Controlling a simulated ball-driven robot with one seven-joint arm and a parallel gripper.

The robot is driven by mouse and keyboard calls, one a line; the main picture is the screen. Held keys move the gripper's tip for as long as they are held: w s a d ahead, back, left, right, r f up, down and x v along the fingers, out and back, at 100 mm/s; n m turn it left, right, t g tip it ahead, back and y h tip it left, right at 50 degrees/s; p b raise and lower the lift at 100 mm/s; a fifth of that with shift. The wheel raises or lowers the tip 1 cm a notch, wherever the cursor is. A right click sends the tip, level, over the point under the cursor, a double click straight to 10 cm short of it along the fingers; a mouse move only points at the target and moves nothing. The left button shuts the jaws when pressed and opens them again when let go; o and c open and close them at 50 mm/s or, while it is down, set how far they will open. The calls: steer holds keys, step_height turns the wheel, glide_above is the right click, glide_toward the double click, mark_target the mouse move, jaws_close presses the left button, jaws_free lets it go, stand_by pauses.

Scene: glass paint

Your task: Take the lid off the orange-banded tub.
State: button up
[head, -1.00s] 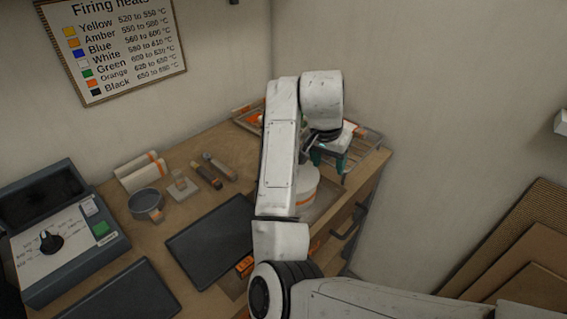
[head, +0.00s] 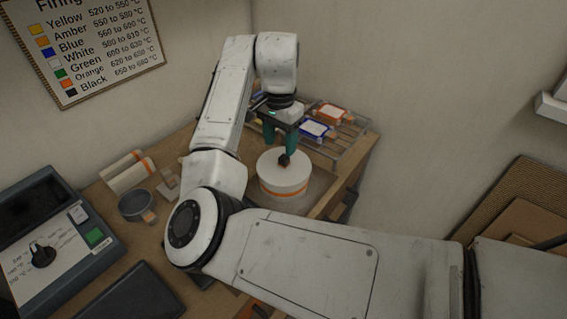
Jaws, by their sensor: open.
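The orange-banded tub (head: 284,191) stands upright on the wooden bench, white with an orange stripe round its side. Its white lid (head: 275,171) is on top, with a small dark knob (head: 284,159) at the middle. My gripper (head: 282,150) points down over the lid, its green fingers around or just above the knob. The gripper is open; I cannot tell whether a finger touches the knob. My arm reaches in from the lower right and hides part of the bench.
A wire rack (head: 343,141) with orange- and blue-edged tiles stands behind the tub. The bench's right edge is close to the tub.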

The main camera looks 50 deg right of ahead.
mark_target(284, 157)
steer(key=shift+s+d+f+p, duration=0.2)
steer(key=shift+f+p, duration=0.15)
steer(key=shift+f, duration=0.95)
steer(key=shift+s+d+f+p, duration=0.15)
steer(key=shift+f+p, duration=0.2)
steer(key=shift+f, duration=0.95)
steer(key=shift+w, duration=0.1)
jaws_close()
